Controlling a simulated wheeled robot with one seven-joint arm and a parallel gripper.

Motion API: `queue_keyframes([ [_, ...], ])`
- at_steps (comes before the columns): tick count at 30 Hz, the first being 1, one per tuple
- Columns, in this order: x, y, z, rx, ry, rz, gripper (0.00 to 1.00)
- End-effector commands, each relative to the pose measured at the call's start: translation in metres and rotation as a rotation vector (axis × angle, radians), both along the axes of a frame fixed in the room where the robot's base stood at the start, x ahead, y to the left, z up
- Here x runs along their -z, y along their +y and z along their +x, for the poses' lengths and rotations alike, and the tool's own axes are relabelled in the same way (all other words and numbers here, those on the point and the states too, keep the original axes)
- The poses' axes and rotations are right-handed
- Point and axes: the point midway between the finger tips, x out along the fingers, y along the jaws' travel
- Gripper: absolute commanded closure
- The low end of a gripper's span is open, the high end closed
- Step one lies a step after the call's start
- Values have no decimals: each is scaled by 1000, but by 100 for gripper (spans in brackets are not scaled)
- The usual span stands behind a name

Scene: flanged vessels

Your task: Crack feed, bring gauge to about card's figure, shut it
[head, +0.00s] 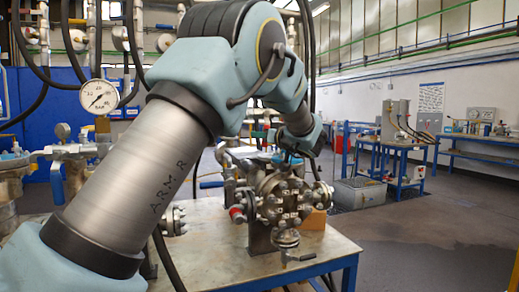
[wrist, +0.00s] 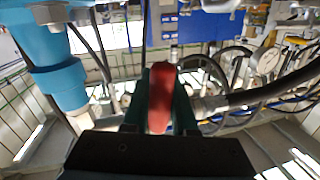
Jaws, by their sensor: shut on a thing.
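A red handle (wrist: 161,98) stands between the two dark green fingers of my gripper (wrist: 162,85) in the wrist view, and the gripper is shut on it. What the handle is joined to is hidden. In the head view my arm reaches over to the flanged vessel (head: 283,198) on the bench, and the fingers are hidden or too small to make out. A round white gauge (head: 98,96) with a dark needle stands at the left; its figures are too small to read surely. I cannot make out the card.
The vessel stands on a metal-topped bench (head: 345,250) with blue legs. Pipes and blue-handled valves (head: 68,150) crowd the left. Several dark hoses hang around my arm. A blue-framed stand (head: 402,150) is farther back right. The floor (head: 445,215) at right is clear.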

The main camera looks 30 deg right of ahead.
Motion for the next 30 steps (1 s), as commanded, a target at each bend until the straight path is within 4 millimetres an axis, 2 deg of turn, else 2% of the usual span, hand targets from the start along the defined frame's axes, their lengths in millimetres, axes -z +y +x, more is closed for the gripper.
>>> queue_keyframes([
  [1, 7, -1, 0, 4, -1, -13, 100],
  [15, 4, -9, -2, 5, 16, -152, 100],
  [28, 0, -10, -3, 6, 21, -169, 100],
  [29, 0, -10, -3, 6, 21, -169, 72],
  [30, 0, -10, -3, 6, 21, -169, 68],
])
